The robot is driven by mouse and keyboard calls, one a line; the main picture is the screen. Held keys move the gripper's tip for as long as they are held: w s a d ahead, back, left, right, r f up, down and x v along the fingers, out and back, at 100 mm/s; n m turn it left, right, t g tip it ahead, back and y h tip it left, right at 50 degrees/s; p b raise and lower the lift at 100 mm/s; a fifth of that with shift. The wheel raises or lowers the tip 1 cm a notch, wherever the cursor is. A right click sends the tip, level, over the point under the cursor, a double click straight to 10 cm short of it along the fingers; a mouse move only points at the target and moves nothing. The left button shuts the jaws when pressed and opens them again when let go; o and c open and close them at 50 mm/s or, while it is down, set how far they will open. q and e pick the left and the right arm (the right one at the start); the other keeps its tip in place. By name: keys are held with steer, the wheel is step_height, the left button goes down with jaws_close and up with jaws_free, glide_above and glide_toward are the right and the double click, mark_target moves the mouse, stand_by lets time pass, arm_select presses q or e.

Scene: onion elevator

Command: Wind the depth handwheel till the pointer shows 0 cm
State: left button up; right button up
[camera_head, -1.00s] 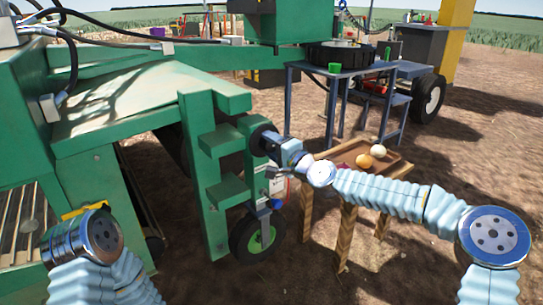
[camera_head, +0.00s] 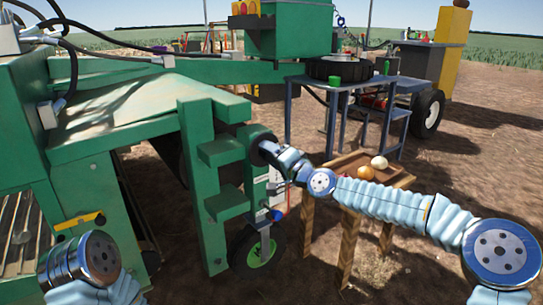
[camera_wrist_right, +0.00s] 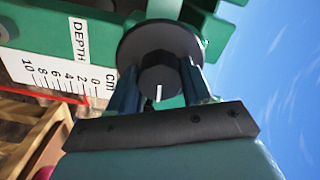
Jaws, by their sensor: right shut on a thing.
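The depth handwheel (camera_head: 262,137) is a dark round disc on the green machine post, left of centre in the head view. In the right wrist view the handwheel (camera_wrist_right: 145,38) faces me, with a dark faceted hub bearing a white mark low on its face. My right gripper (camera_wrist_right: 160,78) is shut on this hub, one finger on each side. The white depth scale (camera_wrist_right: 45,58), marked 10 to 0 cm, lies left of the wheel. A red strip (camera_wrist_right: 62,96) runs along its lower edge; I cannot tell which value a pointer shows. My left gripper is out of view.
A small wheel with a green hub (camera_head: 260,252) stands below the post. A wooden table (camera_head: 347,190) with onions is close beside my right forearm. A blue-grey metal table (camera_head: 345,84) stands behind. Bare soil lies at the right.

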steer(key=shift+a+f, duration=0.1)
steer(key=shift+f, duration=0.1)
steer(key=o, duration=1)
steer(key=shift+r, duration=0.1)
steer(key=shift+o, duration=0.2)
steer(key=v, duration=1.4)
